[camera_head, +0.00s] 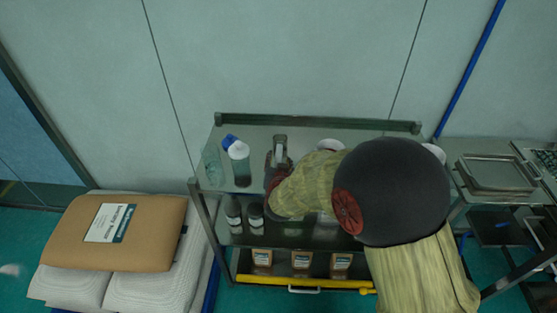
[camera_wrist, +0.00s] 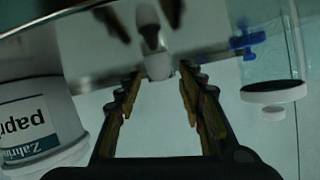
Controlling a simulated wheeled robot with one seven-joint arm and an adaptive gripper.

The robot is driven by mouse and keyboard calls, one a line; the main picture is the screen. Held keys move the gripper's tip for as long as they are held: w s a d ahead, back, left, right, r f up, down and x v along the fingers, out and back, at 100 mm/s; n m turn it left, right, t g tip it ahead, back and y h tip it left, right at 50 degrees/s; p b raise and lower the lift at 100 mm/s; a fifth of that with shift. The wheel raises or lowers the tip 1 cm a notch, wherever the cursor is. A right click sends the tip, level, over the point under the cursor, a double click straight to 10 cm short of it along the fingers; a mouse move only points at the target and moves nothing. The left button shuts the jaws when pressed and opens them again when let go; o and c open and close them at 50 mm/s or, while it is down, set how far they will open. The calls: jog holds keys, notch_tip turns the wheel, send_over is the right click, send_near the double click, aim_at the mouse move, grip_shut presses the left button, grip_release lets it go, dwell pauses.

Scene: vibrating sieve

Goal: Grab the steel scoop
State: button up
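My gripper (camera_head: 279,170) reaches over the top shelf of the steel cart, and my arm covers much of the shelf. In the wrist view my gripper (camera_wrist: 160,76) is open, its two fingers standing apart. A pale, rounded handle-like piece, seemingly the steel scoop (camera_wrist: 154,40), lies ahead, its near end between or just beyond the fingertips. I cannot tell whether they touch it. In the head view a light metallic piece, likely the same scoop (camera_head: 280,147), shows just beyond my gripper. The rest of its shape is hidden or dark.
A labelled white tub (camera_wrist: 40,122) is close at left in the wrist view. Bottles and jars fill the lower shelves. A metal tray (camera_head: 497,172) lies at right.

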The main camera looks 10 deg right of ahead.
aim_at(279, 155)
jog(key=shift+x, duration=1.45)
jog(key=shift+c, duration=1.4)
grip_shut()
